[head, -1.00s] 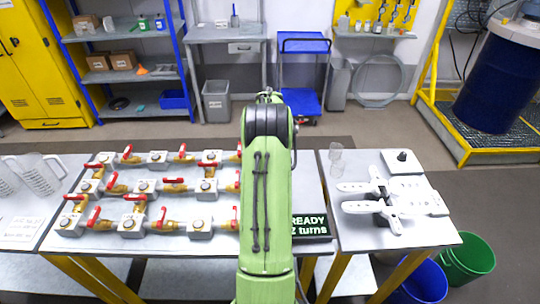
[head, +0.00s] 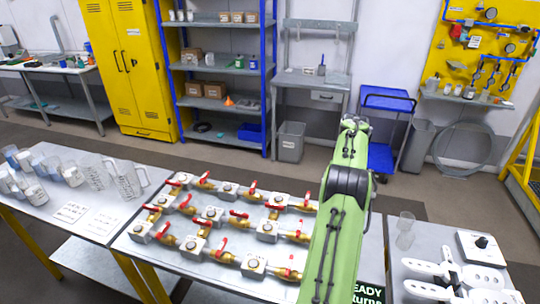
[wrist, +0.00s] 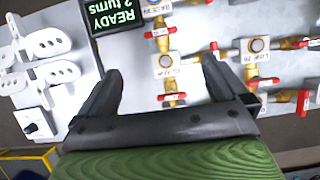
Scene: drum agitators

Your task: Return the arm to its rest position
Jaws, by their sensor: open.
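My green arm (head: 337,235) reaches forward over the middle table in the head view. The arm itself hides my gripper there. In the wrist view my gripper (wrist: 160,80) shows two dark fingers spread wide with nothing between them. It is above the table, apart from the valves (wrist: 165,62) below it. The display reading "READY 2 turns" (wrist: 112,15) is at the upper left of the wrist view. In the head view the display (head: 370,292) is partly hidden by my arm.
Brass valves with red handles (head: 215,220) cover the middle table. Jugs and beakers (head: 120,180) stand on the left table. White paddle-shaped parts (head: 440,270) and a knob box (head: 482,246) lie on the right table. A blue cart (head: 385,125) stands behind, across open floor.

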